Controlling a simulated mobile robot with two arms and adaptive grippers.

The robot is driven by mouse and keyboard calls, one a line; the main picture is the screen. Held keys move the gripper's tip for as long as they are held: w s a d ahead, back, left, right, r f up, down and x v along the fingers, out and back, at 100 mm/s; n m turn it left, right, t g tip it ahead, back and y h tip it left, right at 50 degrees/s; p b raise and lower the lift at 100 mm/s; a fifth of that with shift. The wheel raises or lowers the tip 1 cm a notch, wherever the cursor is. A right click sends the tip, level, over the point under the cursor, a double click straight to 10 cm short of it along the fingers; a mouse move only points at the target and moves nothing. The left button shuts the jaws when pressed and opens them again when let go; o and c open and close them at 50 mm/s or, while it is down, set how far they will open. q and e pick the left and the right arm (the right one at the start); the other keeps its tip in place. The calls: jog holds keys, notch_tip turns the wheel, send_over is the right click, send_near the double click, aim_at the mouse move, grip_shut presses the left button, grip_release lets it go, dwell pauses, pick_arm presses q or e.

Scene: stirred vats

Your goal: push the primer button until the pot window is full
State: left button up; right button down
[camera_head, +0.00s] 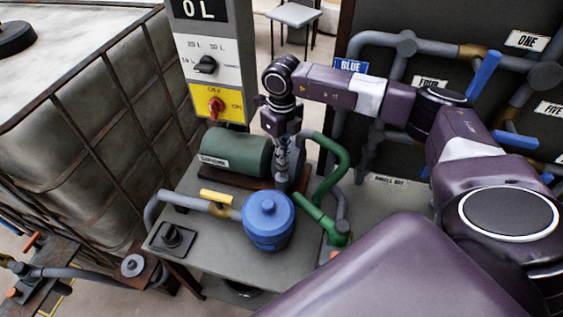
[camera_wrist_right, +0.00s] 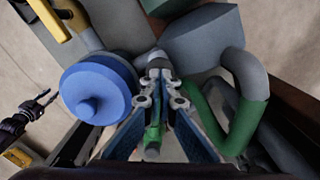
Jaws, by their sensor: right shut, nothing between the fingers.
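My right gripper (camera_head: 282,184) is shut and empty. It points down just behind and right of the blue pot (camera_head: 268,222), near the pump's end. In the right wrist view, the closed fingertips (camera_wrist_right: 157,74) are beside the blue pot (camera_wrist_right: 96,92), over a grey fitting. I cannot tell whether they touch it. The pot has a round lid with a knob on top. No pot window can be made out. I cannot identify the primer button for sure. A dark gripper, apparently my left one (camera_wrist_right: 38,105), shows at the left of the right wrist view; its jaw state is unclear.
A green pump motor (camera_head: 235,151) lies behind the pot, and green pipes (camera_head: 325,220) run to its right. A yellow-handled valve (camera_head: 216,197) and a black knob on a plate (camera_head: 172,238) are left. A control panel (camera_head: 210,70) stands behind; a caged tank (camera_head: 90,130) fills the left.

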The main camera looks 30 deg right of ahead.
jog(key=shift+f+b, duration=1.15)
jog(key=shift+f, duration=0.5)
jog(key=shift+r+p, duration=1.45)
jog(key=shift+r, duration=0.85)
jog(key=shift+r, duration=0.1)
notch_tip(320, 180, up, 6)
jog(key=p, duration=0.3)
